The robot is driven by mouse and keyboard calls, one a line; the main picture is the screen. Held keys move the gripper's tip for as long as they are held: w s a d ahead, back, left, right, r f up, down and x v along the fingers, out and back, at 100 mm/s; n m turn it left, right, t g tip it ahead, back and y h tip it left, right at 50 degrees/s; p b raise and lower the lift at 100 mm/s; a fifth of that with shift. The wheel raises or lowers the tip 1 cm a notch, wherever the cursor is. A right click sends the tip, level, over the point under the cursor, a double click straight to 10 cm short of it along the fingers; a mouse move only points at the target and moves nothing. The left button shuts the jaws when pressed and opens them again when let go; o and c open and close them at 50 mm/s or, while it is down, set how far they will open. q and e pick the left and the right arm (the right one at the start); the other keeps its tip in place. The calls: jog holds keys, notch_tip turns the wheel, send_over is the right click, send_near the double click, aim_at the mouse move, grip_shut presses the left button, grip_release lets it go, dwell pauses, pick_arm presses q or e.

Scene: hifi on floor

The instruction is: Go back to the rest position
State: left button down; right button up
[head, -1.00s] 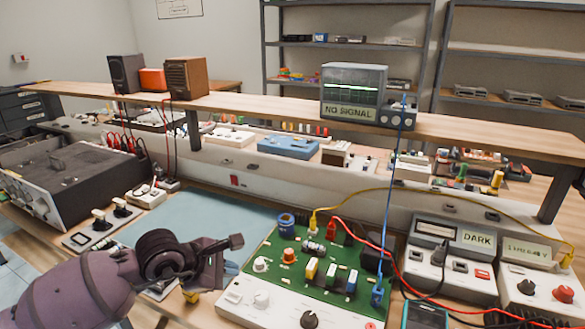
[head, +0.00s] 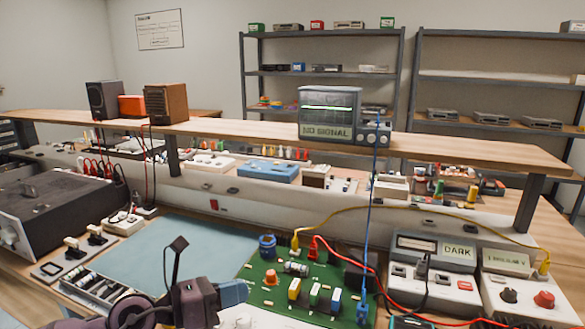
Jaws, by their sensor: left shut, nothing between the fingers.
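My left gripper (head: 233,292) is at the bottom of the head view, left of centre. It is purple and dark, with its fingers shut and nothing held between them. The fingers are in front of the left edge of the green circuit board (head: 275,293), and I cannot tell how far above it they are. The rest of my left arm is mostly cut off by the lower edge. My right gripper is out of view.
A dark amplifier box (head: 45,215) stands at left. White meter units (head: 435,265) with red and yellow cables stand at right. An oscilloscope (head: 330,112) sits on the raised wooden shelf (head: 230,129).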

pick_arm(q)
jog(key=s+a+f+n+t+y, duration=0.1)
jog(key=a+f+n+t+y, duration=0.35)
jog(key=n, duration=1.15)
jog(key=s+a+f+n+t+y, duration=0.1)
jog(key=a+f+n+t+y, duration=0.4)
jog(key=n, duration=1)
jog(key=s+a+f+n+g+y, duration=0.2)
jog(key=s+f+n, duration=0.2)
jog(key=s+f, duration=0.2)
jog(key=s+a+f+n+g+y+p, duration=0.1)
jog(key=s+a+f+n+g, duration=0.1)
jog(key=s, duration=0.7)
jog(key=s+a+f+n+g+y+p, duration=0.1)
jog(key=s+a+f+n+g+y, duration=0.1)
jog(key=s+f+n, duration=0.4)
notch_tip(320, 180, down, 4)
jog(key=s+a, duration=0.1)
jog(key=s, duration=0.1)
jog(key=shift+s+a+r+y, duration=0.2)
jog(key=shift+s+a+y, duration=0.15)
